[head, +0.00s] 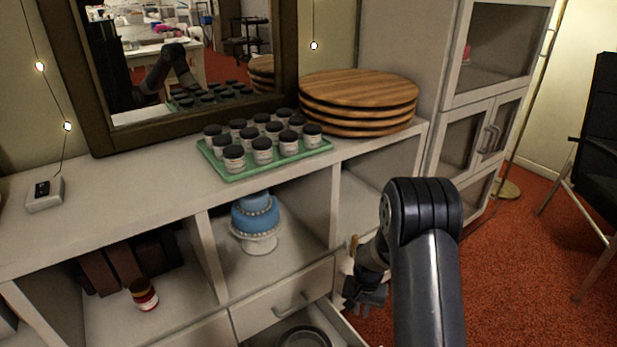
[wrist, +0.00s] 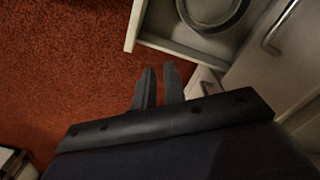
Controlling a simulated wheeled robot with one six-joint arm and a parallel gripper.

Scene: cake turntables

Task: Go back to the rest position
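My gripper (head: 367,298) hangs low in front of the cabinet, at the right of the open drawer in the head view. In the wrist view its two dark fingers (wrist: 158,78) stand apart with a gap between them and nothing held. The open drawer (wrist: 152,46) is beyond the fingertips, with a round metal pan (wrist: 207,27) in it. The pan also shows at the bottom of the head view (head: 303,333), partly cut off by the frame.
A green tray (head: 225,176) of dark-lidded jars and stacked wooden boards (head: 358,88) stand on the cabinet top. A blue cake (head: 255,216) and a red jar (head: 144,295) sit on shelves. Red carpet (head: 520,270) lies open at right, beside a dark chair (head: 594,140).

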